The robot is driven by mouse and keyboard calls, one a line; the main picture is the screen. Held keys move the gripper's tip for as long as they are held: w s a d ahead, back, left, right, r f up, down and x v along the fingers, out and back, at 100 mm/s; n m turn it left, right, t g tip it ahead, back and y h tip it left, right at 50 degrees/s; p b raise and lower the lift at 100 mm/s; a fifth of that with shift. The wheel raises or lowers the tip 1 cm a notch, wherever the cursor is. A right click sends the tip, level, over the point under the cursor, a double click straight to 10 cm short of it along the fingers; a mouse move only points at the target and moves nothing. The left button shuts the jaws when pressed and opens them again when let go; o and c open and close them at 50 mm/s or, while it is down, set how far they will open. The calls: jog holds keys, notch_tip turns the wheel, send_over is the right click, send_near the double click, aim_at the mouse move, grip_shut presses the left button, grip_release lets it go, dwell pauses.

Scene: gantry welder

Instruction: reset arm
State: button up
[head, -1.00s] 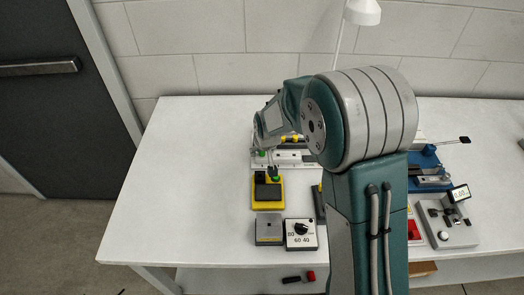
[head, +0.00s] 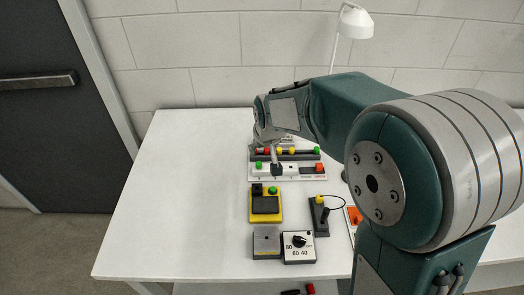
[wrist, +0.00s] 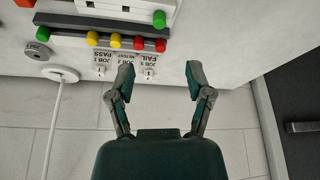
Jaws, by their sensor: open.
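My gripper (wrist: 158,82) shows in the wrist view with its two fingers spread wide and nothing between them. In the head view my gripper (head: 266,138) is over the back of the white table (head: 190,185), near a panel of coloured buttons. My arm reaches in from the right and covers the table's right side. In the wrist view, labelled tags reading PASS and FAIL lie beyond the fingertips, beside a row of red and yellow knobs (wrist: 115,40).
A yellow box (head: 265,218), a grey block (head: 266,243) and a white dial box (head: 299,247) stand in front of the panel. A black lever unit (head: 319,217) is to their right. A white lamp (head: 355,22) stands behind. The table's left side is clear.

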dwell(0.4)
jog(key=s+d+r+m, duration=0.1)
jog(key=s+d+r, duration=0.2)
jog(key=s, duration=0.5)
jog(key=s+d+r+m+t, duration=0.1)
jog(key=s+d+r, duration=0.3)
jog(key=s, duration=0.5)
jog(key=s+d+r+m+h, duration=0.1)
jog(key=s+d+r, duration=0.2)
jog(key=s+d, duration=0.3)
jog(key=shift+s+d+r, duration=0.3)
jog(key=shift+s+d, duration=0.05)
jog(key=shift+s, duration=0.9)
